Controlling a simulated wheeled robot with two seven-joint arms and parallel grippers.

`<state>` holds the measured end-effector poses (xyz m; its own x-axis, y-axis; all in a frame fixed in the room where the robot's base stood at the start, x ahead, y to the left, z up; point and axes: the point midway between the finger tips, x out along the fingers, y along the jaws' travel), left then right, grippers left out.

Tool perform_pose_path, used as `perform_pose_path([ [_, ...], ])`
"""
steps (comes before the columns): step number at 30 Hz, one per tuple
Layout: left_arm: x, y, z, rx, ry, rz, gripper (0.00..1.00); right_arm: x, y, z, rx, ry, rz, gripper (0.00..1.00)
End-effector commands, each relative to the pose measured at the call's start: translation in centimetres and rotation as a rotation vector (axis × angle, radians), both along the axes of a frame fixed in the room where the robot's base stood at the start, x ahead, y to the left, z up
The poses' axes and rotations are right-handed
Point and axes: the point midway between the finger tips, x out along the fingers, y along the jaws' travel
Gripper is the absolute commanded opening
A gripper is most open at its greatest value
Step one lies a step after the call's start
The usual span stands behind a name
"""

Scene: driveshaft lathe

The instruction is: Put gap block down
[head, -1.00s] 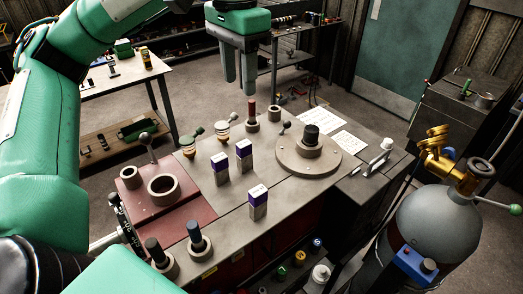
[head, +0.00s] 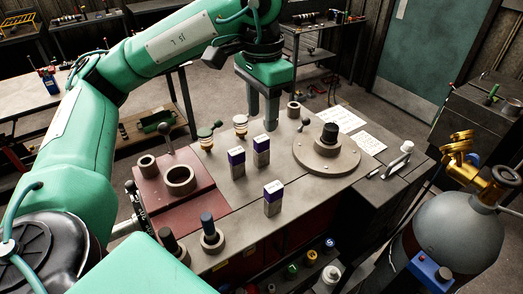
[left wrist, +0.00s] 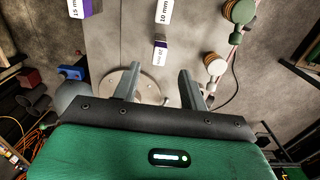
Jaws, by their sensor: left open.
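Three white gap blocks with purple ends stand upright and apart on the grey bench top. In the head view they are a left block (head: 236,164), a back block (head: 261,152) and a front block (head: 273,199). In the left wrist view, one block (left wrist: 160,50) is just beyond the fingertips, another (left wrist: 164,10) reads 10 mm, and a third (left wrist: 80,8) reads 15 mm. My left gripper (head: 263,122) points down behind the back block, its fingers apart and empty. It also shows in the left wrist view (left wrist: 157,80). My right gripper is out of view.
A round grey plate (head: 326,155) with a dark-topped hub stands right of the blocks. Two amber-banded knobbed pieces (head: 206,140) (head: 240,127) stand to the left. A red plate (head: 160,200) carries rings. Bare bench lies around the front block.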

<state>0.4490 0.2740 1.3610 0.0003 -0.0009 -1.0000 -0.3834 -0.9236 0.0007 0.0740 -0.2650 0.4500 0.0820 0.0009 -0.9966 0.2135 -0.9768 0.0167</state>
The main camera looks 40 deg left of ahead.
Motion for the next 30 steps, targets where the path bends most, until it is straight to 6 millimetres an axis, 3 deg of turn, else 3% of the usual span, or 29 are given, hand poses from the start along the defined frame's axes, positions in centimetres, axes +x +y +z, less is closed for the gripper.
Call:
perform_pose_path([
  [19, -0.2, 0.0, -4.6, 0.0, 0.003, -0.001, 0.44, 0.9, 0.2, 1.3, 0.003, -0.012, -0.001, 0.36],
  [30, -0.2, 0.0, -5.2, 0.0, 0.0, -0.001, 0.44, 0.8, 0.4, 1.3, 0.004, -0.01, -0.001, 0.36],
])
